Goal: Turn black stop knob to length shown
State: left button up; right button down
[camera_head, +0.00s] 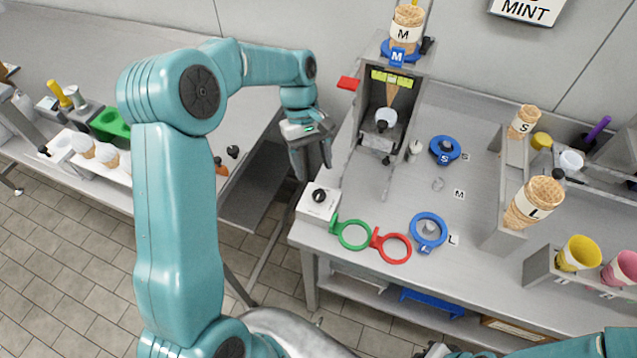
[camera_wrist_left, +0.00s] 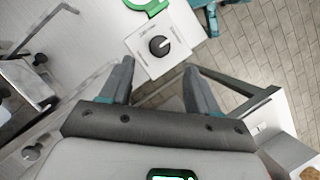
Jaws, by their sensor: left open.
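The black stop knob (camera_head: 319,195) sits on a white box at the near left corner of the grey table. In the left wrist view the knob (camera_wrist_left: 159,46) shows a white pointer line aimed to the upper right, with small labels around it too blurred to read. My left gripper (camera_head: 313,176) is open and empty, just above and behind the box in the head view. In the left wrist view its two fingers (camera_wrist_left: 158,70) lie on either side of the box's near edge, short of the knob. My right gripper is not clearly in view; part of my arm shows at the bottom right.
A green ring (camera_head: 353,235) and a red ring (camera_head: 392,248) lie right of the box. The cone machine (camera_head: 391,100) stands behind, with a cone marked M on top. A blue L ring (camera_head: 428,231) lies farther right. A gap separates the two tables.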

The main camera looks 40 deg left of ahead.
aim_at(319, 194)
pick_arm(q)
jog(key=x, duration=0.6)
jog(key=shift+s+d+r+p, duration=0.1)
jog(key=shift+s+d+p, duration=0.1)
jog(key=shift+p, duration=0.15)
jog(key=shift+w+f, duration=0.15)
jog(key=shift+f, duration=0.4)
jog(key=shift+r, duration=0.1)
jog(key=shift+c, duration=0.9)
jog(key=c, duration=0.9)
